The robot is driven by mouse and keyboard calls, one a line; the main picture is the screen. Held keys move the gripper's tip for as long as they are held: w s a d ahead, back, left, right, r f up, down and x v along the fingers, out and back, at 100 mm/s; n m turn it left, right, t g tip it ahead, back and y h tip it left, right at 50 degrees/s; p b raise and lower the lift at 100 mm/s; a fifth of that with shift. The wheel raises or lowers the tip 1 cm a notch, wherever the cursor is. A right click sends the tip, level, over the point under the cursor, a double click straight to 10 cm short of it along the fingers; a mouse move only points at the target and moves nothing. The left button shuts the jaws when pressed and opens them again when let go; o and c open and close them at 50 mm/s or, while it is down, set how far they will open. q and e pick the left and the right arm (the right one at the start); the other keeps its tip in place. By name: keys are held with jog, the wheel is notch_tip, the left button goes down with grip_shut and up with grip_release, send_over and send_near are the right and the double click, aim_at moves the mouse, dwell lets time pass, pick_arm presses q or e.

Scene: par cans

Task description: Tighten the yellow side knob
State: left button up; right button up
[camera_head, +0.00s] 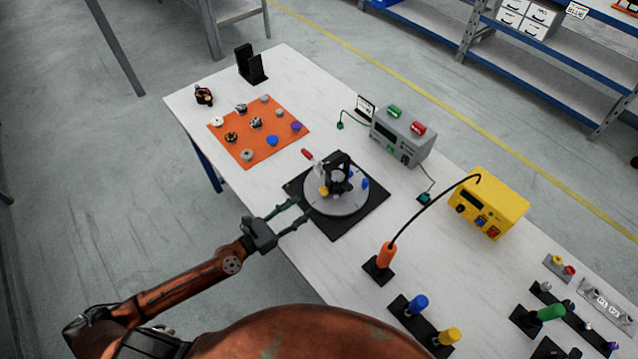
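The yellow side knob (324,190) is small and sits at the near left side of a black fixture (338,172) on a round grey plate (341,207). The plate rests on a black square mat (378,214). Blue knobs (365,183) are on the fixture's right side, and a red-tipped part (307,153) sticks out at the far left. My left gripper (301,212) reaches in from the left, its two fingers spread and empty. Its tips are near the mat's left corner, apart from the yellow knob. My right gripper is not in view.
An orange mat (220,130) with several knobs lies at the far left. A grey box (402,135) and a yellow box (488,205) stand to the right. An orange post (386,258) with a black cable, and blue and yellow handles (417,304), stand nearer.

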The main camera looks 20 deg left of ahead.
aim_at(322, 192)
pick_arm(q)
jog(key=p+x, duration=0.1)
jog(key=x, duration=0.2)
jog(key=p+x, duration=0.1)
jog(key=x, duration=0.2)
jog(key=shift+w+d+r+p, duration=0.1)
jog(key=shift+w+r+p, duration=0.15)
jog(key=shift+w+p, duration=0.1)
jog(key=shift+w+d, duration=0.1)
jog(key=shift+d, duration=0.05)
jog(key=shift+w+d+f, duration=0.1)
jog(key=shift+w+f, duration=0.05)
jog(key=c, duration=0.6)
grip_shut()
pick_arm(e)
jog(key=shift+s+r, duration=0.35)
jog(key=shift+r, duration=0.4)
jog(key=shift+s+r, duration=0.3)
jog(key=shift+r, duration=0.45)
